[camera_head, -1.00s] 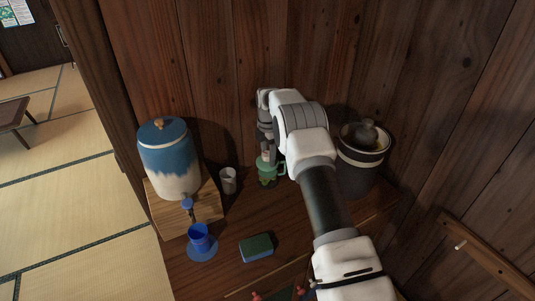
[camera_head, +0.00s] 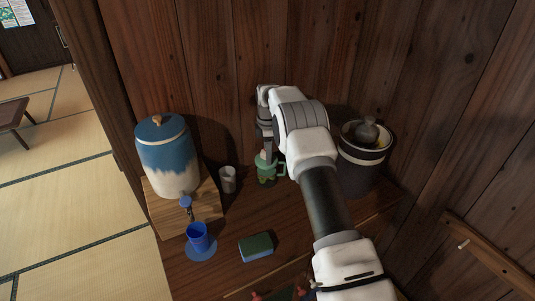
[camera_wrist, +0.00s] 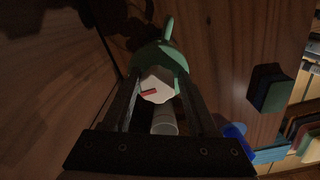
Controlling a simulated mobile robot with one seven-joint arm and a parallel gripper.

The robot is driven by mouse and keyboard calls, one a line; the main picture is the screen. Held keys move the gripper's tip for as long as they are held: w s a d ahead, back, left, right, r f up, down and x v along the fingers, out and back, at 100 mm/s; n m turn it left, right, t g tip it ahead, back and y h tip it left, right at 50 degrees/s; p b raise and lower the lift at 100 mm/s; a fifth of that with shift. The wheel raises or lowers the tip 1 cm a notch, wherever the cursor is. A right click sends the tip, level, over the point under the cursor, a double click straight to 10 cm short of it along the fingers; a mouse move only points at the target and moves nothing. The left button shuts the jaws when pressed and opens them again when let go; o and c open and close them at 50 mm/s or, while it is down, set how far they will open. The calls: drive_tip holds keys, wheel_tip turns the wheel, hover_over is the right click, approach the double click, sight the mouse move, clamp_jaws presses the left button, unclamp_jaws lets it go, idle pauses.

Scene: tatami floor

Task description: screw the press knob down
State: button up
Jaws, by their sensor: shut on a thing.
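The press is a green, mug-like vessel (camera_head: 266,173) with a side handle, standing on the wooden counter near the back wall. Its green top also shows in the wrist view (camera_wrist: 160,55). The press knob (camera_wrist: 157,85) is pale and many-sided, with a red mark on its face. My gripper (camera_head: 265,151) points down from above the press. In the wrist view my gripper (camera_wrist: 158,90) has its two dark fingers on either side of the knob, shut on it. The knob is mostly hidden by the fingers in the head view.
A grey cup (camera_head: 228,180) stands just left of the press. A blue and white dispenser (camera_head: 167,160) on a wooden stand is farther left, with a blue cup (camera_head: 199,238) before it. A green and blue sponge (camera_head: 256,247) lies in front.

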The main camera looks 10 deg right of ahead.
drive_tip(key=m, duration=0.1)
drive_tip(key=f+m, duration=0.1)
drive_tip(key=m, duration=0.2)
drive_tip(key=shift+s+a+f+b, duration=0.2)
drive_tip(key=shift+a+b, duration=0.15)
drive_tip(key=shift+b, duration=0.05)
drive_tip(key=shift+c, duration=0.6)
drive_tip(key=m, duration=0.4)
drive_tip(key=shift+d+m, duration=0.15)
drive_tip(key=shift+m, duration=0.25)
drive_tip(key=o, duration=1)
drive_tip(key=shift+d, duration=0.1)
drive_tip(key=shift+c, duration=0.2)
drive_tip(key=shift+w+r+p, duration=0.2)
drive_tip(key=shift+r+p, duration=2.25)
drive_tip(key=shift+r, duration=2.3)
